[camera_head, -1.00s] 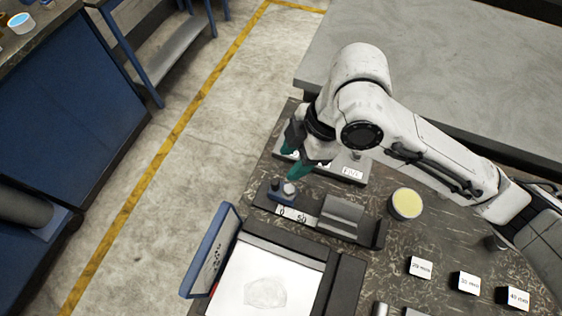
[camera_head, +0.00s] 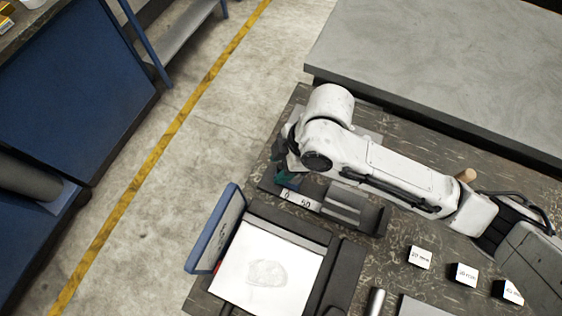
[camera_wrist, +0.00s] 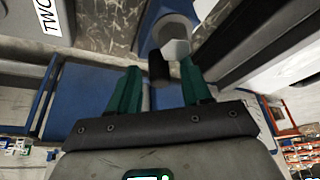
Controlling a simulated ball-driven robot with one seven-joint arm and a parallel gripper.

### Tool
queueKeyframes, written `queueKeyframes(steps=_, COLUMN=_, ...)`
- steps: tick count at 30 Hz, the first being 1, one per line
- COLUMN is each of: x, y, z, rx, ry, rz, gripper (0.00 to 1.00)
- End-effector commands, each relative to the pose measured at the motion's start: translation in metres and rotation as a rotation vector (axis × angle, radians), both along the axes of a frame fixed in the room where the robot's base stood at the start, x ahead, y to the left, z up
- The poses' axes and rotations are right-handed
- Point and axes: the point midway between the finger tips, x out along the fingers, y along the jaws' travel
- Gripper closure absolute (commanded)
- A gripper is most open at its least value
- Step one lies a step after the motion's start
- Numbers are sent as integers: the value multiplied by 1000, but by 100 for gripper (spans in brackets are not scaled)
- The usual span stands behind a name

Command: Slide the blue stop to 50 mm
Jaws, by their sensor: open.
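The blue stop (camera_wrist: 160,18) shows at the top of the wrist view, with a pale grey knob (camera_wrist: 176,49) on it. My gripper (camera_wrist: 160,67) is open, its two green fingers apart, with the knob near the right fingertip and between the fingers in the picture. I cannot tell whether a finger touches it. In the head view, my gripper (camera_head: 288,179) is low over the left end of the dark slide rail (camera_head: 372,217) and hides most of the stop. The white scale (camera_head: 301,200) with "0" and "50" lies just right of the gripper.
A blue-framed panel (camera_head: 216,228) stands upright beside a white sheet (camera_head: 262,272) in front of the rail. Cards marked in mm (camera_head: 419,257) stand at the right. The grey bench (camera_head: 440,70) behind is bare.

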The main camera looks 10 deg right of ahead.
Motion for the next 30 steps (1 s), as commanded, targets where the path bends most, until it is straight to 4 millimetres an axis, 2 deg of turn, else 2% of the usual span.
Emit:
queueKeyframes(steps=3, x=0, y=0, z=0, rx=0, ry=0, rz=0, gripper=53)
queueKeyframes(steps=18, x=0, y=0, z=0, rx=0, ry=1, rz=0, gripper=100)
queueKeyframes(steps=30, x=0, y=0, z=1, rx=0, ry=0, rz=0, gripper=100)
